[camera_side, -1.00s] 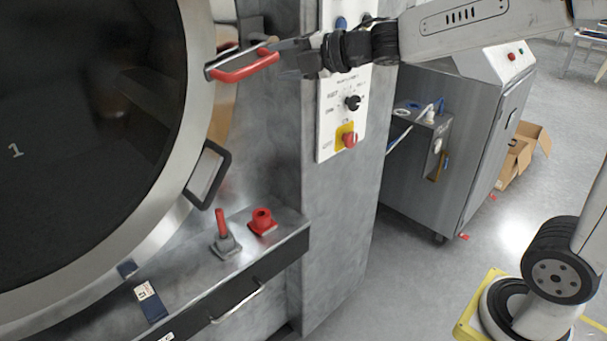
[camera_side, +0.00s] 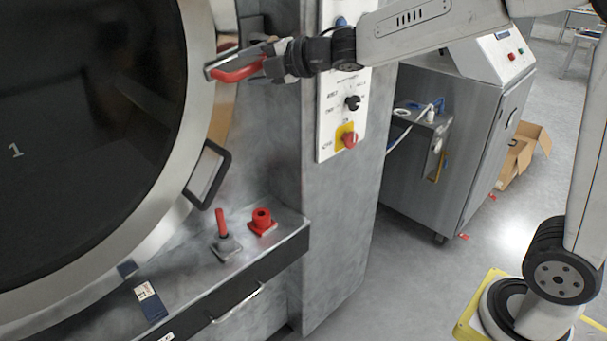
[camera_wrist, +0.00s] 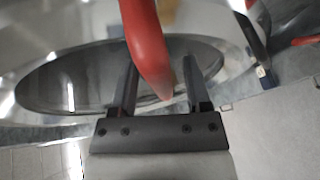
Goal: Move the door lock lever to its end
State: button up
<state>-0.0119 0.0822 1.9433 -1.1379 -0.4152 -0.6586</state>
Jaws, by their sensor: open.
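The red door lock lever (camera_side: 238,72) sits on the rim of the large round door (camera_side: 165,190), near its upper right. In the wrist view the red lever (camera_wrist: 147,45) reaches down between the two fingers of my gripper (camera_wrist: 158,92), with a gap to the right finger. In the side view my gripper (camera_side: 268,66) is at the lever's right part, with its fingers around it. The gripper is open. Whether the left finger touches the lever I cannot tell.
A dark door handle (camera_side: 208,175) is below the lever. A control panel (camera_side: 340,110) with a knob and red button is right of the gripper.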

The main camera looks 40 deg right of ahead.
jog(key=shift+x, duration=0.8)
grip_shut()
dwell(1.0)
